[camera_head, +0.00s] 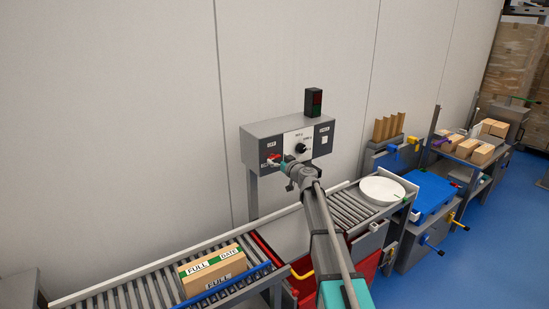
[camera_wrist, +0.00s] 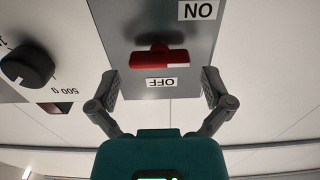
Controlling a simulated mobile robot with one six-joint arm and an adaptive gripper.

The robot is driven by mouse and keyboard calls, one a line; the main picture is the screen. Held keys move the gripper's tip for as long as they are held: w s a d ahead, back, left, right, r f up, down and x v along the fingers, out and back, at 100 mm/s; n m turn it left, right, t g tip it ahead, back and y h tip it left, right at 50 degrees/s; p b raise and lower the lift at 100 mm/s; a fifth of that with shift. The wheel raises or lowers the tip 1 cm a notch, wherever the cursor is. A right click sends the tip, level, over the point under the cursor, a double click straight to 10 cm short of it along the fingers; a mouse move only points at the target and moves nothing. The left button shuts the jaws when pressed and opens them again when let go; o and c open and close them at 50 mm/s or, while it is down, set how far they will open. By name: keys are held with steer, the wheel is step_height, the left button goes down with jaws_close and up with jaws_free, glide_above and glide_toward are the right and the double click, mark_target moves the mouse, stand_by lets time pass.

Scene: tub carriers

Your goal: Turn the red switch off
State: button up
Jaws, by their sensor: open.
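The red switch (camera_wrist: 158,59) sits on a grey panel; in the head view its red handle (camera_head: 273,158) is at the left of the control box. In the wrist view, which is upside down, the handle lies horizontal with a white end at right. An OFF label (camera_wrist: 161,83) is just below it and an ON label (camera_wrist: 198,10) at upper right. My gripper (camera_wrist: 161,86) is open, its fingers apart on either side of the OFF label, short of the handle. In the head view my gripper (camera_head: 284,163) is close before the switch. I cannot tell whether it touches the panel.
The control box (camera_head: 258,130) has a black knob (camera_head: 301,147) right of the switch and a dark signal lamp (camera_head: 313,102) on top. Below are a roller conveyor (camera_head: 130,293) with a cardboard box (camera_head: 212,271) and a white round tub (camera_head: 382,190). Blue floor is free at right.

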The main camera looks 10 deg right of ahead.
steer(key=shift+x, duration=1.2)
steer(key=c, duration=1)
